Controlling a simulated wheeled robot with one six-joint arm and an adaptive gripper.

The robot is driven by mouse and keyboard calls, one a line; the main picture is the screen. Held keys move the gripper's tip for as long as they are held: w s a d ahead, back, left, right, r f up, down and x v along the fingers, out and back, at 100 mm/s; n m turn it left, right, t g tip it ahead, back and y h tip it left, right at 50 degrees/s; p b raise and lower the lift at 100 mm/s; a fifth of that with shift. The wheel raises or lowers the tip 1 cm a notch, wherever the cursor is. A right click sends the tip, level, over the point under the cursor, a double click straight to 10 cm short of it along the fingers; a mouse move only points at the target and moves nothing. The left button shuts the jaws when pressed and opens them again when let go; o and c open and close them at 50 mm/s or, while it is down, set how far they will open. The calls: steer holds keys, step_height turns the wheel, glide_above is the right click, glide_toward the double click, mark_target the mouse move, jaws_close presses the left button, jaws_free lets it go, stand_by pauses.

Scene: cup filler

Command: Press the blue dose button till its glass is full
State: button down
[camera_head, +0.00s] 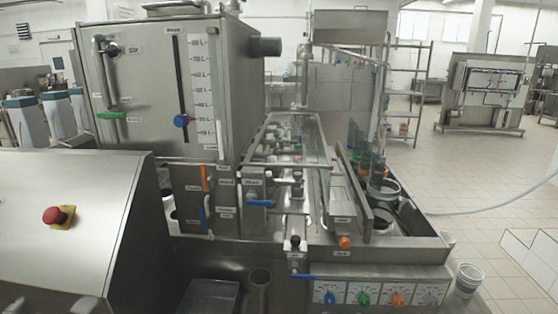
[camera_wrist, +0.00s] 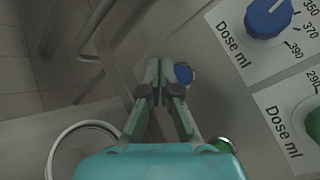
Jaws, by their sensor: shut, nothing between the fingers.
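In the wrist view, my gripper (camera_wrist: 160,66) is shut, its fingertips together and empty. A small blue button (camera_wrist: 184,73) sits on the grey metal face just right of the fingertips; I cannot tell whether they touch it. Up and right of it is a blue dose knob (camera_wrist: 268,17) on a white "Dose ml" plate. A round pale rim (camera_wrist: 82,127), perhaps of a glass or cup, shows at lower left, partly hidden by the gripper body; its fill level cannot be seen. In the head view the blue knob (camera_head: 332,297) shows at the front panel, but my gripper does not.
A green knob (camera_wrist: 312,118) and a green button (camera_wrist: 221,145) are close to the gripper in the wrist view. In the head view, an orange knob (camera_head: 397,299) is on the panel, and a white cup (camera_head: 466,279) stands at its right end.

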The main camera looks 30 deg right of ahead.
steer(key=shift+s+a, duration=0.7)
steer(key=shift+s, duration=0.3)
steer(key=shift+s+a, duration=0.65)
steer(key=shift+s, duration=0.3)
stand_by(2.0)
steer(key=w+d, duration=0.3)
steer(key=w, duration=0.2)
steer(key=shift+d, duration=0.2)
stand_by(0.6)
steer(key=shift+w, duration=0.1)
stand_by(1.3)
steer(key=shift+w+d, duration=0.25)
steer(key=shift+w, duration=0.05)
steer(key=shift+w+d, duration=0.15)
stand_by(0.9)
